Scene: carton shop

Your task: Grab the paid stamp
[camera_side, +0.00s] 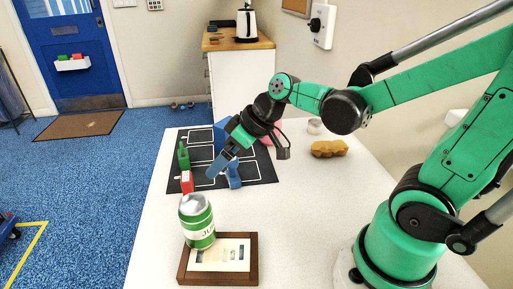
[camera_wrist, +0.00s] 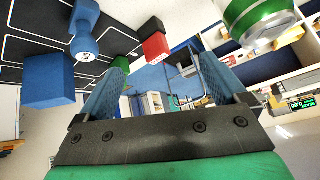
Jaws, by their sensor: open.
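No lettering reading "paid" can be made out on any object. A blue knobbed piece shaped like a stamp handle (camera_side: 234,176) is on the black mat (camera_side: 255,173); it also shows at the upper left of the wrist view (camera_wrist: 86,32). My gripper (camera_side: 217,170) has blue fingers and hangs over the mat, close to the left of this piece in the side view. In the wrist view the fingers (camera_wrist: 162,82) are spread apart with nothing visible held between them.
On the mat are a green piece (camera_side: 183,157), a red block (camera_side: 187,182) and a blue block (camera_side: 221,134). A green-white can (camera_side: 197,222) is by a wooden frame (camera_side: 218,281) in front. A brown lump (camera_side: 329,149) lies right. The white table is clear mid-right.

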